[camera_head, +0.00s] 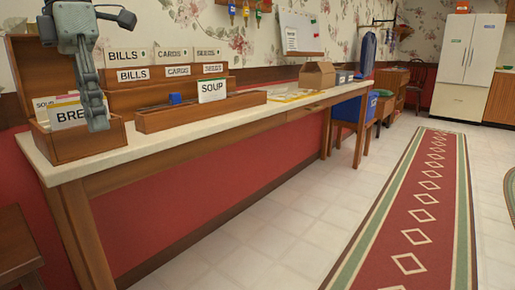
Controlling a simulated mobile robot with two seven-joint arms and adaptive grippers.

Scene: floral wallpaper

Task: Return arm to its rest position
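My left gripper (94,118) hangs down at the upper left of the head view, over the near end of the long table (225,108). Its grey fingers point downward and overlap each other from this angle, so their opening cannot be judged. The fingertips overlap a wooden box (85,145) holding a card lettered "BRE" (68,115), whose remaining letters are hidden. I cannot tell whether they touch the box or card. No object shows clearly in the fingers. My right gripper is out of view.
Behind stands a wooden rack (125,99) of labelled cards. A cardboard box (317,75) stands farther along. The tiled floor (270,230) in front is clear.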

